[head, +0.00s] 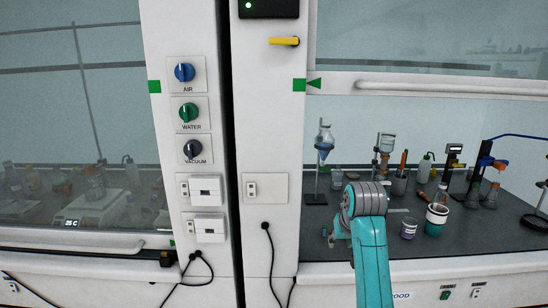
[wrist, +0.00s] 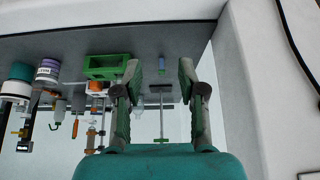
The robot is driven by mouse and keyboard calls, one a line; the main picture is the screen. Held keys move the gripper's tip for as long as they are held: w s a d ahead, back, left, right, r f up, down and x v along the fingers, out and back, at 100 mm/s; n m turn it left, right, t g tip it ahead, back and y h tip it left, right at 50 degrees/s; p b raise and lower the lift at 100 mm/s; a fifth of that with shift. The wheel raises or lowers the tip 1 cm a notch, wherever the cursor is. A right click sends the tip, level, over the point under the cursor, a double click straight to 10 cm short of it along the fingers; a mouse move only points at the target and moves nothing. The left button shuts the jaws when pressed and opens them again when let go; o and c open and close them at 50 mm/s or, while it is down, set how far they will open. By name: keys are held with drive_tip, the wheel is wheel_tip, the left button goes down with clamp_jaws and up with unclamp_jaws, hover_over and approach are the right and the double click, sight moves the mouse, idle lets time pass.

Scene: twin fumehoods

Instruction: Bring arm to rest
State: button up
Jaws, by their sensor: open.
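My teal arm (head: 372,262) rises at the right fumehood's opening in the head view, its grey-ringed joint (head: 369,198) over the front of the dark bench. My gripper (wrist: 160,77) shows in the wrist view with its two fingers spread apart and nothing between them. In the head view it is mostly hidden behind the arm. A purple-labelled jar (head: 408,229) and a teal-and-white container (head: 436,218) stand on the bench to the right of the arm.
The right sash (head: 430,88) is raised; the left sash (head: 80,238) is down. A stand with a blue funnel (head: 324,143), bottles and clamps fill the bench's back. A green box (wrist: 108,66) shows in the wrist view. Cables (head: 270,262) hang between the hoods.

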drive_tip(key=s+f+t, duration=0.1)
drive_tip(key=s+f, duration=0.3)
drive_tip(key=f, duration=0.6)
drive_tip(key=s+f+t, duration=0.1)
drive_tip(key=s+f, duration=0.3)
drive_tip(key=f, duration=0.6)
drive_tip(key=s+f+t, duration=0.2)
drive_tip(key=s+f, duration=0.9)
drive_tip(key=s, duration=0.5)
drive_tip(key=s+r+t, duration=0.2)
drive_tip(key=s, duration=2)
drive_tip(key=s+r+t, duration=0.2)
drive_tip(key=s+r, duration=1)
drive_tip(key=s, duration=0.3)
drive_tip(key=shift+r+t, duration=0.3)
drive_tip(key=shift+t, duration=0.1)
